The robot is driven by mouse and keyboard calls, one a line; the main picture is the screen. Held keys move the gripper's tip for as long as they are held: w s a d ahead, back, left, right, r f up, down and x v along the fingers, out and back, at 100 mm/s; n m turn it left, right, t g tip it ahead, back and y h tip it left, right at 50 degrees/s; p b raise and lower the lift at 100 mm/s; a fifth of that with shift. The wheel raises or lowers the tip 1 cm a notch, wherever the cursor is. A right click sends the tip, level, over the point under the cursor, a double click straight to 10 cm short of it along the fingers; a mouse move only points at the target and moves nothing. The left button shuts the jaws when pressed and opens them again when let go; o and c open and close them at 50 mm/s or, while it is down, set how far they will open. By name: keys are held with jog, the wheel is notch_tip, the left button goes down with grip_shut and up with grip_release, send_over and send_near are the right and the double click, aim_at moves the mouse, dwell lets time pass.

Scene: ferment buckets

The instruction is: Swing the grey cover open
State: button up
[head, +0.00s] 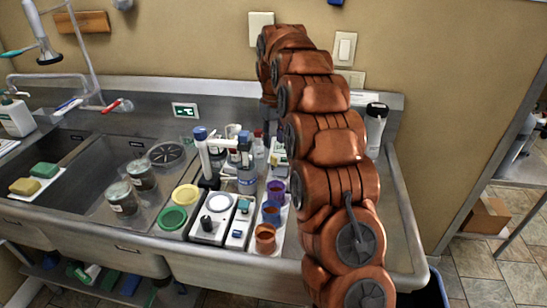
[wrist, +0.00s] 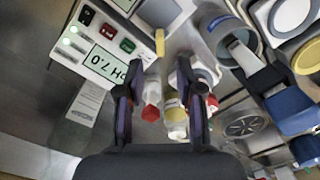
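In the wrist view, my gripper (wrist: 159,68) has its two dark fingers apart, with nothing held between them. A flat grey panel (wrist: 160,12) at the top edge, beside a white pH meter (wrist: 108,42) reading "pH 7.0", may be the grey cover; I cannot tell for sure. A yellow tab (wrist: 160,42) is beside the panel, beyond the fingertips. The meter has a black switch and red and green buttons. In the head view, my brown arm hides my gripper and much of the counter's right part.
Red-capped (wrist: 151,112) and yellow-capped bottles are near the fingers. Two lidded jars (head: 122,198) are by the sink at left.

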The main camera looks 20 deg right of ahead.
aim_at(274, 156)
jog(key=shift+f+p, duration=1.2)
jog(key=shift+f, duration=2.6)
jog(key=shift+c, duration=0.4)
grip_shut()
